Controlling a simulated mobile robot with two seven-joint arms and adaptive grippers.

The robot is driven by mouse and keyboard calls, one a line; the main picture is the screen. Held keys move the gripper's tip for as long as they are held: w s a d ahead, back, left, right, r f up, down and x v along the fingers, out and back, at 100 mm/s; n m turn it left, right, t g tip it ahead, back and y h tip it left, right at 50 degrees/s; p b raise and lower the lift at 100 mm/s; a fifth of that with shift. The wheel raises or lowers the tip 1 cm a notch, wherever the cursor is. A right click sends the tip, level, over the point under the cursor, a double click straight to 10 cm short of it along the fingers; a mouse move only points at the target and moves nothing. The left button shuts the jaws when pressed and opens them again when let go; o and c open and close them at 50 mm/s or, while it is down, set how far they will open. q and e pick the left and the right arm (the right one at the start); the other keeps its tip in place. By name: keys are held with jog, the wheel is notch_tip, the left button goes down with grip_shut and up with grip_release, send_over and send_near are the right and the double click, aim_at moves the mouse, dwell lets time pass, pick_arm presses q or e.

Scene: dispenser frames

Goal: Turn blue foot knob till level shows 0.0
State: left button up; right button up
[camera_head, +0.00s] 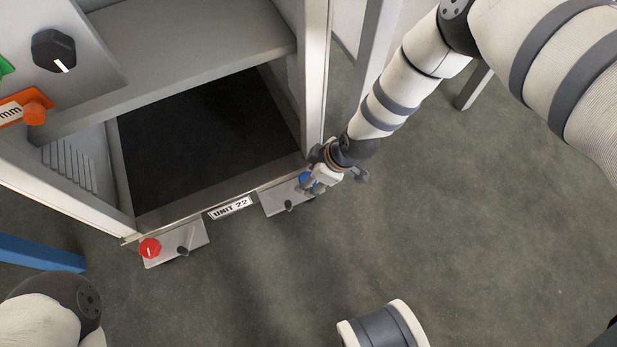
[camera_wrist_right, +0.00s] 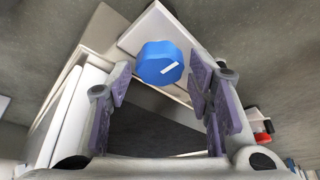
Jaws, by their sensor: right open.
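The blue foot knob (camera_head: 305,180) sits on a grey foot plate at the right front corner of the frame. In the right wrist view the blue knob (camera_wrist_right: 157,58) shows a white pointer line slanting up to the right. My right gripper (camera_head: 314,187) is at the knob and partly covers it in the head view. In the wrist view the open fingers (camera_wrist_right: 160,90) stand left and right of the knob with gaps on both sides. An orange device (camera_head: 22,106) marked "mm" is cut off at the left edge; no number shows. My left gripper is out of view.
A red knob (camera_head: 150,247) sits on the left foot plate. A "UNIT 22" label (camera_head: 230,207) is between the feet. A black dial (camera_head: 53,50) is on the upper panel. A blue bar (camera_head: 40,252) lies at left. The floor in front is clear.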

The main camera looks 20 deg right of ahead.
jog(key=shift+w+a+f, duration=0.1)
jog(key=shift+a+f, duration=0.05)
jog(key=shift+f, duration=0.25)
jog(key=c, duration=0.9)
jog(key=shift+o, duration=0.2)
jog(key=shift+r, duration=0.1)
